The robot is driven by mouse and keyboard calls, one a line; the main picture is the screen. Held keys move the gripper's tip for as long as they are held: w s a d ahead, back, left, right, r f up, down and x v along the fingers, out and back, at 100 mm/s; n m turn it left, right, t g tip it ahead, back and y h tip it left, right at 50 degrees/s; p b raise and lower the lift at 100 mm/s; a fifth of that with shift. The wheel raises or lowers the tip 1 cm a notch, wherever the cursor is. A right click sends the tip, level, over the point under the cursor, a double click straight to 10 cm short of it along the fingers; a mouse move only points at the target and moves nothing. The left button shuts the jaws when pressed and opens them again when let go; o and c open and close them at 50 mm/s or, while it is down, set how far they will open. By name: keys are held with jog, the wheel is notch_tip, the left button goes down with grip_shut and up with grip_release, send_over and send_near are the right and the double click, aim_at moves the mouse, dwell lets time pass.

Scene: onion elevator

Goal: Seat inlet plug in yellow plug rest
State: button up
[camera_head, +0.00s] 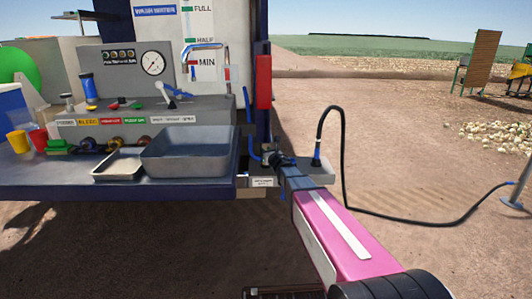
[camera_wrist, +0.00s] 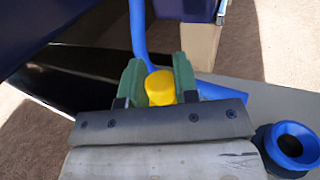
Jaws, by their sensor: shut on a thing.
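My gripper (camera_wrist: 160,85) has its two green fingers shut on a yellow, round-topped piece that looks like the inlet plug (camera_wrist: 160,90). The fingers hide its sides, and I cannot see what is under it. In the head view my gripper (camera_head: 272,160) is at the grey side shelf (camera_head: 318,172), right of the bench. The held piece is hidden there by my arm. I cannot make out the yellow plug rest as a separate thing, nor tell whether the plug touches it.
A blue tube (camera_wrist: 138,30) rises just behind the fingers. A blue ring-shaped fitting (camera_wrist: 292,145) is close on the right. A black hose (camera_head: 343,150) arches from the shelf to a post (camera_head: 520,185). A grey basin (camera_head: 190,155) stands on the bench at left.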

jog(key=shift+f, duration=0.8)
dwell(0.7)
jog(key=o, duration=1)
jog(key=shift+s, duration=0.15)
